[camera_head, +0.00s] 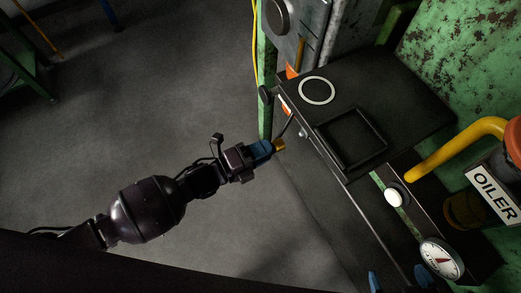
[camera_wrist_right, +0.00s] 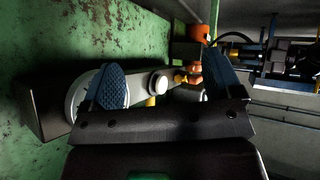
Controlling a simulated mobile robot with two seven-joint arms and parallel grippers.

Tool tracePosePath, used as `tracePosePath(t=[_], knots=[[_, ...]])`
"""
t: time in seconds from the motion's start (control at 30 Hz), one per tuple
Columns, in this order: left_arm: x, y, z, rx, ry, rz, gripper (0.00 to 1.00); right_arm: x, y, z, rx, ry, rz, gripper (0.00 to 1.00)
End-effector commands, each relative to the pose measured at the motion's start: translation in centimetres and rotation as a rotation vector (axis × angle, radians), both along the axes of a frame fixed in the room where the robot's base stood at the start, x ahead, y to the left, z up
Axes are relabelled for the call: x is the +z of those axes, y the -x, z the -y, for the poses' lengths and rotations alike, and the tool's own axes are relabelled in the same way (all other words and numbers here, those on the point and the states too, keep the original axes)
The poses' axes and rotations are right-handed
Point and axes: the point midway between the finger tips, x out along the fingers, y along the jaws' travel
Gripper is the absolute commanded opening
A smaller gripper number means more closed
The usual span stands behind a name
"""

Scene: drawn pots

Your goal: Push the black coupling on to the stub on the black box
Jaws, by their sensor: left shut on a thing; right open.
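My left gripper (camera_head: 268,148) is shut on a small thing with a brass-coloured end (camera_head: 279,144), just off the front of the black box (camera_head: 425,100). A dark hose (camera_head: 288,124) curves between the fingertips and the box; I cannot make out the black coupling separately. A small pale stub (camera_head: 303,134) shows on the box's front, apart from the gripper. My right gripper (camera_head: 398,279) is open at the bottom edge; its blue fingers also show in the right wrist view (camera_wrist_right: 163,80), with nothing seen held between them. The left gripper (camera_wrist_right: 275,55) shows there at the upper right.
The box top carries a white ring (camera_head: 333,91) and a black square tray (camera_head: 319,131). A white knob (camera_head: 394,196) and a dial gauge (camera_head: 441,259) lie near my right gripper.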

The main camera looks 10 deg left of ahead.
Motion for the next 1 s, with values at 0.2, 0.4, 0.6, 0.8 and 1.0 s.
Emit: tracePosePath(t=[0.2, 0.4, 0.6, 0.8, 1.0], knots=[[-0.1, -0.9, 1.5, -0.001, 0.002, -0.001, 0.00, -0.2, 0.1, -0.1, 0.004, 0.003, 0.003, 0.85], [-0.1, -1.9, 2.7, -0.001, 0.002, -0.001, 0.00, 0.0, -0.2, -0.2, 0.008, -0.002, 0.018, 0.85], [-0.1, -2.6, 3.7, 0.000, 0.001, -0.002, 0.00, -0.2, -0.2, -0.1, 0.005, -0.007, 0.026, 0.85], [0.0, -2.9, 4.2, 0.000, 0.002, -0.001, 0.00, -0.2, -0.2, -0.1, 0.003, -0.010, 0.035, 0.85], [0.0, -3.0, 4.2, 0.000, 0.001, 0.000, 0.00, -0.1, -0.3, -0.1, -0.002, -0.012, 0.036, 0.85]])
